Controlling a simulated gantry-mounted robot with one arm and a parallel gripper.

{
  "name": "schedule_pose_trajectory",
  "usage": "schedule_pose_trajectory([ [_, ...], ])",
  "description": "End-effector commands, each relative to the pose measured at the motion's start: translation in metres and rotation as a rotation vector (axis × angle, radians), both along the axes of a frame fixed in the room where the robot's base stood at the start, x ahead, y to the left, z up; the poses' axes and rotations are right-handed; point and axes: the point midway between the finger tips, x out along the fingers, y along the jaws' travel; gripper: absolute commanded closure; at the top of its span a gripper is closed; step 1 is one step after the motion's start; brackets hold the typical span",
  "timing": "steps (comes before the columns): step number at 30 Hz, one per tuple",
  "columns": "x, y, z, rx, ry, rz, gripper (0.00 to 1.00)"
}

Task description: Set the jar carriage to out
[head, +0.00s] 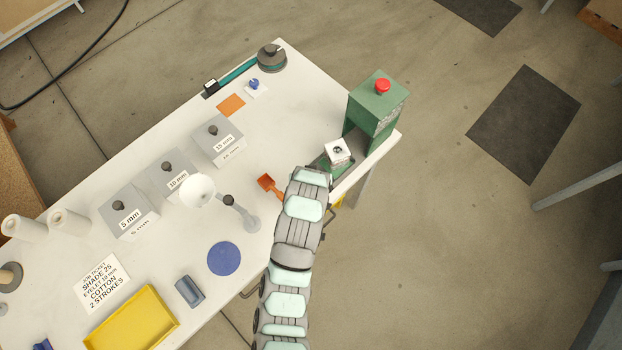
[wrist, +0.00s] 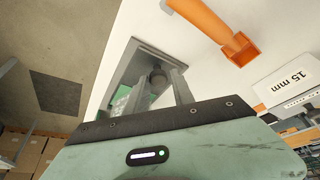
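The jar carriage is the low part at the foot of the green press (head: 376,105); a bit of its green side (head: 322,162) shows beside my arm in the head view. In the wrist view I see a grey plate (wrist: 128,66) with an upright dark knob (wrist: 158,78), which looks like the carriage's handle. My gripper (wrist: 160,86) has one finger on each side of this knob, very close to it. I cannot tell whether the fingers touch it. My arm hides the gripper and knob in the head view.
A white block (head: 338,150) with a dark round top sits by the press. An orange scoop (head: 268,184) lies close left of my arm. The 15 mm box (head: 220,140), a white lamp-like piece (head: 198,191) and a blue disc (head: 223,259) stand farther left.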

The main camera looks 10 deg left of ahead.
Motion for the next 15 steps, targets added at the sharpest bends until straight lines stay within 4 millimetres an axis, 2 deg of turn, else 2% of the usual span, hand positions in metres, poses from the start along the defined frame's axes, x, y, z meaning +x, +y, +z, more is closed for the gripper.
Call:
schedule_pose_trajectory([
  [1, -0.0003, 0.0003, 0.0001, 0.001, 0.001, 0.0, 0.67],
  [6, -0.0004, -0.0002, -0.0005, -0.001, 0.002, 0.001, 0.54],
  [15, -0.0008, -0.0006, 0.0006, -0.001, 0.001, 0.001, 0.54],
])
